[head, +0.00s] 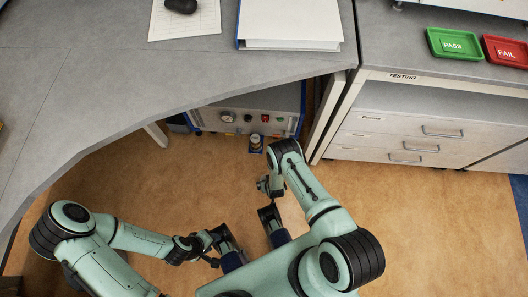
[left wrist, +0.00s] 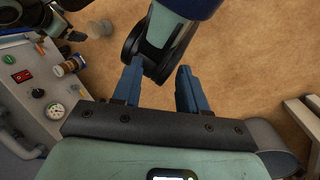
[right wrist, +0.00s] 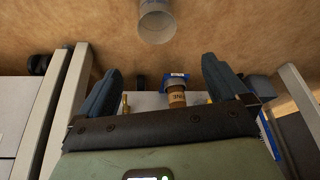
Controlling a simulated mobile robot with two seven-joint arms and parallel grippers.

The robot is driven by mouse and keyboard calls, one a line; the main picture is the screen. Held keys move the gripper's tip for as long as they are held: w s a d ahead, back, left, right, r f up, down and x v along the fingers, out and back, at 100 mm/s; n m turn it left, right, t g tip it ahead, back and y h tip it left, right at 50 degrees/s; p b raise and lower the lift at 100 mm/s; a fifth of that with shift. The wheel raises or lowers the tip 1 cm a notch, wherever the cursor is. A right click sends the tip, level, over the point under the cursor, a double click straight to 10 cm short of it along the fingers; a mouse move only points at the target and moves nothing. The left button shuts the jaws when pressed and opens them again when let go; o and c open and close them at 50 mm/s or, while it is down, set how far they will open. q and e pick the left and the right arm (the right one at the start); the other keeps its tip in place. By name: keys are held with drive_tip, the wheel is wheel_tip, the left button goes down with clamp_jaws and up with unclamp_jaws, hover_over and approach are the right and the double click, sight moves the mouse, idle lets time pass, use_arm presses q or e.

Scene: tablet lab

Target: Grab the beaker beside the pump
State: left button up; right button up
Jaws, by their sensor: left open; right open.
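A clear, open-topped beaker stands on the floor. It shows at the top of the right wrist view (right wrist: 157,22) and in the upper left of the left wrist view (left wrist: 100,28). The pump (head: 246,121) is a white-fronted box with a gauge and buttons under the bench. My right gripper (right wrist: 160,70) is open and empty, with the beaker out beyond its fingertips. In the head view its arm mostly covers that spot. My left gripper (left wrist: 160,67) is open and empty over the floor, farther from the beaker, with part of my body before its fingers.
A brown labelled bottle (head: 256,141) stands in a blue holder at the pump's front. The bench top (head: 120,75) overhangs the pump, and a pale bench leg (head: 327,118) stands right of it. Drawers (head: 400,140) are at the right. Brown floor (head: 430,215) is clear there.

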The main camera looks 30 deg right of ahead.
use_arm(q)
drive_tip(key=w+a+f+t+y+b, duration=0.1)
drive_tip(key=w+a+f+t+b, duration=0.25)
drive_tip(key=w+f+b, duration=0.5)
use_arm(e)
drive_tip(key=x, duration=0.3)
drive_tip(key=s+x, duration=0.1)
drive_tip(key=x, duration=0.6)
drive_tip(key=shift+s+a+f+p, duration=0.2)
drive_tip(key=shift+s+f+p, duration=0.2)
drive_tip(key=shift+f, duration=0.1)
drive_tip(key=b+x, duration=0.5)
drive_tip(key=x, duration=0.1)
drive_tip(key=shift+w+d+f+b, duration=0.15)
drive_tip(key=shift+f+b, duration=0.1)
drive_tip(key=shift+b, duration=0.15)
drive_tip(key=shift+f, duration=0.1)
use_arm(q)
drive_tip(key=s+a+f+n+g, duration=0.1)
drive_tip(key=s+a+f+g, duration=0.1)
drive_tip(key=s+f+g, duration=0.3)
drive_tip(key=s+f, duration=0.4)
drive_tip(key=s, duration=0.2)
drive_tip(key=shift+a+f+n, duration=0.2)
drive_tip(key=shift+a+n, duration=0.1)
use_arm(e)
drive_tip(key=c, duration=0.8)
